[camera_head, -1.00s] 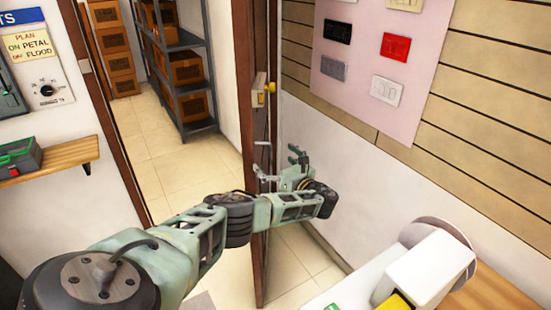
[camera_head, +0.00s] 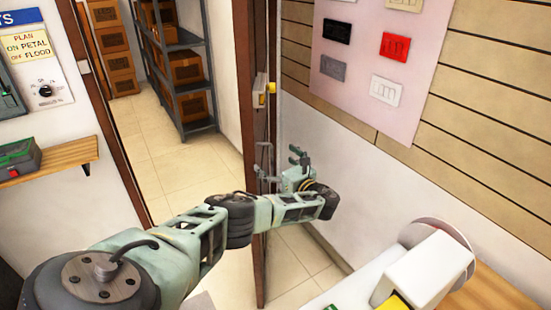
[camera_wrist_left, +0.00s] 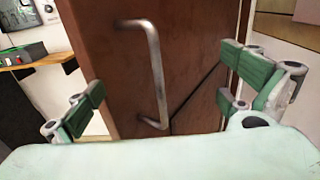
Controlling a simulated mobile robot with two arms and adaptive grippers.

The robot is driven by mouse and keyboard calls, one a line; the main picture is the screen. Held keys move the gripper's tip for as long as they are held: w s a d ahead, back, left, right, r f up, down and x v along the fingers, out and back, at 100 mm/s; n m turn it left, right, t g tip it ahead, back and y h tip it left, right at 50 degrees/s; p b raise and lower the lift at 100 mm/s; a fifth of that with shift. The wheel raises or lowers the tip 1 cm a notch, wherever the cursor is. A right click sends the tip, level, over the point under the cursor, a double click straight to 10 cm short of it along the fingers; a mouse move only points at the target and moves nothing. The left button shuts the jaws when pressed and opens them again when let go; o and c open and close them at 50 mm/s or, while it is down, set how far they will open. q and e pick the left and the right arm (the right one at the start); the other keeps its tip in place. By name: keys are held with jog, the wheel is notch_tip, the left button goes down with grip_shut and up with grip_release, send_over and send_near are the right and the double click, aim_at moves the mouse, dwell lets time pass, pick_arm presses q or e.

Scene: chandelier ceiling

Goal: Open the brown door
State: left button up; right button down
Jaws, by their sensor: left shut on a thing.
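The brown door (camera_head: 260,235) stands ajar and shows nearly edge-on in the head view. Its face (camera_wrist_left: 115,75) fills the middle of the left wrist view. A grey metal bar handle (camera_wrist_left: 157,80) runs down that face; it also shows in the head view (camera_head: 264,155). My left gripper (camera_head: 283,165) is at the handle, on the door's right side. In the left wrist view, its green finger pads stand on either side of the handle. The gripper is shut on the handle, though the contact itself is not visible. My right gripper is not in view.
Left of the door is an opening to a room with a shelf of boxes (camera_head: 185,75) and clear tiled floor. A wooden ledge (camera_head: 60,160) is at the left. A white wall (camera_head: 330,135) and switch panel (camera_head: 345,85) stand at the right.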

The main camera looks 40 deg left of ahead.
pick_arm(q)
jog(key=shift+p+v, duration=0.55)
jog(key=shift+v, duration=0.55)
jog(key=c, duration=0.5)
jog(key=shift+p+v, duration=0.5)
jog(key=shift+v, duration=0.5)
jog(key=c, duration=0.8)
jog(key=v, duration=0.1)
jog(key=p+v, duration=0.2)
jog(key=v, duration=0.1)
jog(key=shift+w+f, duration=0.1)
jog(key=shift+f, duration=0.2)
jog(key=v, duration=0.7)
jog(key=shift+d, duration=0.35)
